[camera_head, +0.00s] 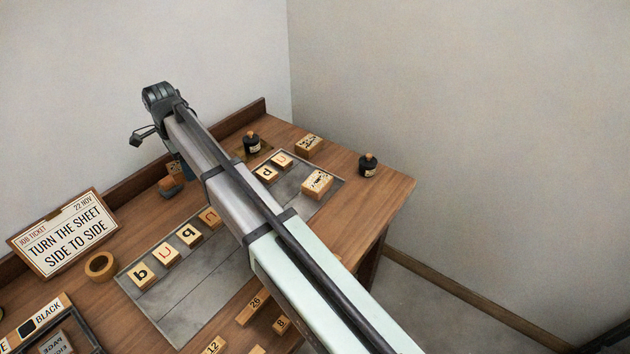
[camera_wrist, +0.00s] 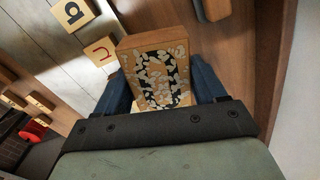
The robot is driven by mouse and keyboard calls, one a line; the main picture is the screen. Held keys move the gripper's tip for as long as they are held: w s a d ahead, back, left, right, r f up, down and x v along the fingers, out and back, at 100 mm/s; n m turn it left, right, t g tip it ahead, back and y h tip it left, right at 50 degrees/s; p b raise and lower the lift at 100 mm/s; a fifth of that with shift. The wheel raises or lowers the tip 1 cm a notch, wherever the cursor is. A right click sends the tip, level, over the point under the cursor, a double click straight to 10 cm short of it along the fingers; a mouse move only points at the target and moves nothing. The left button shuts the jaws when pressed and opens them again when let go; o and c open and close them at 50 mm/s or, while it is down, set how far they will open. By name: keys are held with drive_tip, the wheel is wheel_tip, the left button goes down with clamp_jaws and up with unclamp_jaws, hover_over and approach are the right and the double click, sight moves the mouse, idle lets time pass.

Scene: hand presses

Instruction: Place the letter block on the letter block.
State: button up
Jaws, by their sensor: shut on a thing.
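My gripper (camera_wrist: 157,78) is shut on a wooden block with a black-and-cream leaf-patterned face (camera_wrist: 158,76), held between two dark blue fingers in the wrist view. In the head view my arm hides most of the gripper. Letter blocks lie along the grey slab: a "b" block (camera_head: 142,276), a red "u" block (camera_head: 166,254), a "q" block (camera_head: 188,235) and a partly hidden block with an orange letter (camera_head: 209,217). A "d" block (camera_head: 266,174) and another letter block (camera_head: 282,159) lie further back. Two letter blocks (camera_wrist: 72,13) (camera_wrist: 100,51) show beyond the held block in the wrist view.
The grey slab (camera_head: 195,306) lies on the wooden bench (camera_head: 385,187). Two patterned blocks (camera_head: 317,183) (camera_head: 309,146) and two dark bottles (camera_head: 251,143) (camera_head: 368,165) stand at the right. A job ticket sign (camera_head: 65,237), wooden ring (camera_head: 100,266) and number blocks (camera_head: 254,306) are nearby.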

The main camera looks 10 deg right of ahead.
drive_tip(key=w+d+r+m, duration=0.15)
drive_tip(key=w+d, duration=0.35)
drive_tip(key=d, duration=0.7)
drive_tip(key=r+m, duration=0.1)
drive_tip(key=m, duration=0.4)
hover_over(318, 181)
drive_tip(key=shift+n, duration=0.25)
drive_tip(key=shift+f, duration=4.7)
drive_tip(key=shift+f, duration=0.1)
drive_tip(key=o, duration=1.1)
